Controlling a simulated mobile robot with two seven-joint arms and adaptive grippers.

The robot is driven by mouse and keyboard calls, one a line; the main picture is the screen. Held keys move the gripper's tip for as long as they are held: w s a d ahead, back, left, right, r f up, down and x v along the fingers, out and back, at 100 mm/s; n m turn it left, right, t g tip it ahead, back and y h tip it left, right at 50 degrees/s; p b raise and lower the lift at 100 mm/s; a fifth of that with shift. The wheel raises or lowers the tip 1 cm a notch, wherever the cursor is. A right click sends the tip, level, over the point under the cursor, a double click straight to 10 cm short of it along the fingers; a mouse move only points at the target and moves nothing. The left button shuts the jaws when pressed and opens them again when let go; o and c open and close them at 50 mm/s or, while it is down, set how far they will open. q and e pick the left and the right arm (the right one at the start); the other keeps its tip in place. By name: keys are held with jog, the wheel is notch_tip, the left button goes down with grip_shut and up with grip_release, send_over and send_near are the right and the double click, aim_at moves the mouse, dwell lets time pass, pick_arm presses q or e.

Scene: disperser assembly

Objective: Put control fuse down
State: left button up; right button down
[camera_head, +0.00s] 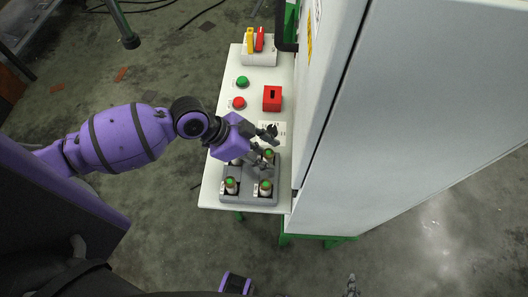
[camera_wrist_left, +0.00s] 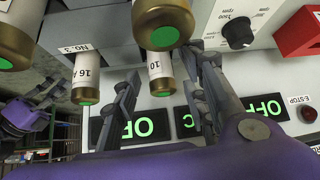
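Several control fuses with green ends and brass-coloured bands stand in a grey fuse block (camera_head: 248,198) on the white table. My left gripper (camera_head: 264,149) is over the block's far part, close to the far right fuse (camera_head: 268,154). In the left wrist view, my left fingers (camera_wrist_left: 165,68) are spread, with gaps on both sides of the fuse marked 10 A (camera_wrist_left: 161,75). A larger-looking fuse (camera_wrist_left: 163,22) is just beyond the fingertips; contact is unclear. A fuse marked 16 A (camera_wrist_left: 87,75) stands beside them. My right gripper (camera_wrist_left: 42,105) shows partly at that view's left edge; its opening is unclear.
A black knob (camera_head: 272,130), red box (camera_head: 272,98), and green (camera_head: 243,82) and red buttons (camera_head: 239,102) sit beyond the block. A tall grey-white cabinet (camera_head: 400,100) closes off the right side. Open floor lies to the left.

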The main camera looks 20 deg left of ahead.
pick_arm(q)
jog(key=shift+r, duration=0.2)
jog(key=v, duration=1.2)
jog(key=shift+p, duration=0.35)
jog(key=shift+f, duration=0.2)
